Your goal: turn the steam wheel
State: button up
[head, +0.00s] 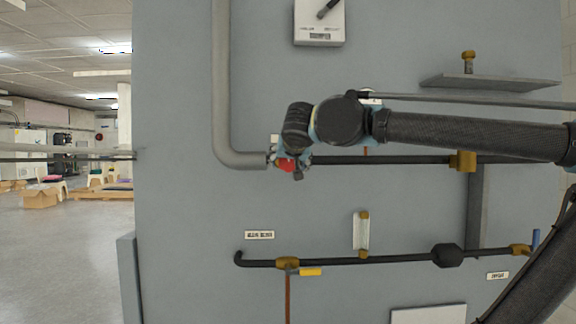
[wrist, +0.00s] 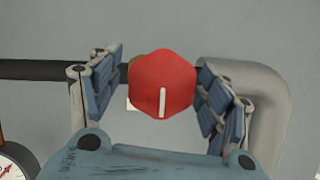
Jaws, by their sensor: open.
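The steam wheel is a red knob with a white line on its face, close in front of my gripper in the wrist view (wrist: 160,82). In the head view a small part of the red wheel (head: 287,166) shows beside my gripper (head: 287,171), at the joint of the thick grey pipe and the black pipe. In the wrist view my gripper (wrist: 160,90) is open, with one blue finger pad on each side of the wheel. The right pad is very near the wheel's edge; I cannot tell whether it touches. The left pad stands a little apart from it.
A thick grey pipe (head: 222,80) runs down the grey panel (head: 180,220) and bends to the black pipe (head: 400,160). A lower black pipe (head: 370,261) carries a yellow-handled valve (head: 310,272). A round gauge (wrist: 12,168) shows at the wrist view's lower left. A shelf (head: 490,83) juts out upper right.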

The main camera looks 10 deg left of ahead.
jog(key=c, duration=1.1)
jog(key=shift+a, duration=0.15)
